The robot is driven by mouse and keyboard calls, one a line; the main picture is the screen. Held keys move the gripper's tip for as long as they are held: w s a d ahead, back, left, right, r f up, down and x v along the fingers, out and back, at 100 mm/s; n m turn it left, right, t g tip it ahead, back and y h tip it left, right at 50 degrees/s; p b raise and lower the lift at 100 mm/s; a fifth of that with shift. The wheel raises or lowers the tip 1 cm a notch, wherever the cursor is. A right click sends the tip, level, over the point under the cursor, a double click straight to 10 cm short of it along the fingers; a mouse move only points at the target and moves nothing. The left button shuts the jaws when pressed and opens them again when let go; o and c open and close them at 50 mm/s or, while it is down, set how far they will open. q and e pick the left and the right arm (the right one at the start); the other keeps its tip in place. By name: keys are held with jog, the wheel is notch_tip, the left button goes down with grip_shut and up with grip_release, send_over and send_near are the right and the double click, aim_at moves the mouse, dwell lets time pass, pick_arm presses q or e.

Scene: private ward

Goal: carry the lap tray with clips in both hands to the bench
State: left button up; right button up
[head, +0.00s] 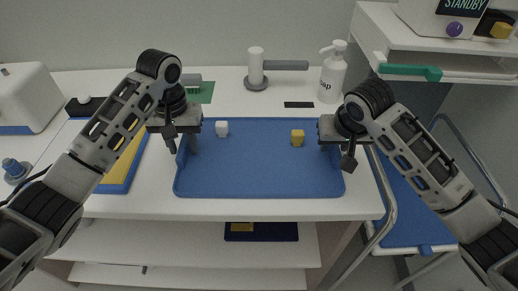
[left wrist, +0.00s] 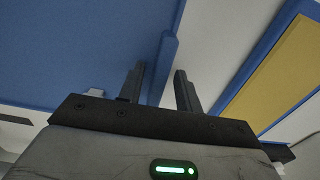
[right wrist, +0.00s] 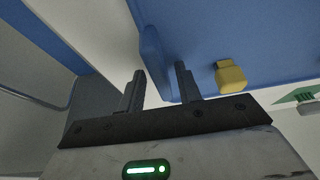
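The lap tray (head: 260,180) is a shallow blue tray lying flat on the white table. A white clip (head: 222,128) and a yellow clip (head: 297,138) sit on it near its far side. My left gripper (head: 182,143) is at the tray's left edge; in the left wrist view its open fingers (left wrist: 160,88) stand either side of the rim. My right gripper (head: 345,150) is at the right edge; in the right wrist view its open fingers (right wrist: 160,85) straddle the rim, near the yellow clip (right wrist: 230,76). I see no clear bench.
A soap pump bottle (head: 333,72) and a grey-handled white item (head: 257,68) stand behind the tray. A blue-and-yellow board (head: 118,178) lies left. A raised white shelf (head: 450,62) is at right, above a blue surface with metal rails (head: 405,215).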

jog(key=shift+r, duration=0.15)
pick_arm(q)
notch_tip(320, 180, up, 12)
pick_arm(e)
jog(key=v, duration=1.1)
jog(key=shift+s+r, duration=0.25)
jog(key=shift+r, duration=0.1)
